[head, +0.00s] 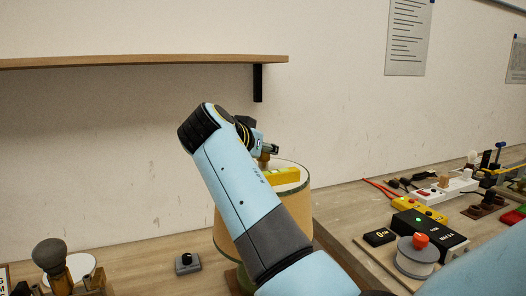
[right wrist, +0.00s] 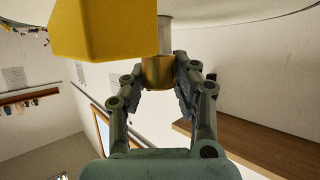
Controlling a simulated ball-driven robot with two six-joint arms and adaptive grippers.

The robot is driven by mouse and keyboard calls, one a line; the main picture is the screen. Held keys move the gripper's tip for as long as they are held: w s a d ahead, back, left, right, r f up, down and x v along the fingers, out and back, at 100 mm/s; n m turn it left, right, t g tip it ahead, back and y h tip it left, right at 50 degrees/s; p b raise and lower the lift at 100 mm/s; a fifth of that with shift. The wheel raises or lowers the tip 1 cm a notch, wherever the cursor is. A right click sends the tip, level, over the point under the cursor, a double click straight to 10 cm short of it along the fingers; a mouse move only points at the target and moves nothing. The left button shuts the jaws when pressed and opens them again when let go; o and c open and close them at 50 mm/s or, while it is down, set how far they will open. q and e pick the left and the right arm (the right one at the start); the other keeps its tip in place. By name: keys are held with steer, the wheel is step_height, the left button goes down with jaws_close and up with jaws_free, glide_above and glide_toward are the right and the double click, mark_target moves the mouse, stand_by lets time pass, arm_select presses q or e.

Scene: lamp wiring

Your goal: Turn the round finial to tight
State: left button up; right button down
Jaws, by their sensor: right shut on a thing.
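The round finial is a brass-coloured knob on a thin metal rod; in the right wrist view the finial (right wrist: 157,73) sits between my right gripper's fingers. My right gripper (right wrist: 160,84) is shut on it from its two sides. In the head view the right gripper (head: 267,151) is small and partly hidden by my arm, above the top of the lampshade (head: 305,212). Only a bit of the finial shows there. The picture does not show how tight it is. My left gripper is in neither view.
A yellow block (head: 284,175) lies on the shade's top, close beside the finial; it looms in the wrist view (right wrist: 100,30). A wooden shelf (head: 150,61) is on the wall behind. A black box with a green light (head: 430,229) and several tools crowd the right bench.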

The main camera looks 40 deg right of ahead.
steer(key=shift+f, duration=0.1)
steer(key=c, duration=1)
jaws_free()
step_height(320, 180, up, 10)
steer(key=shift+r, duration=0.1)
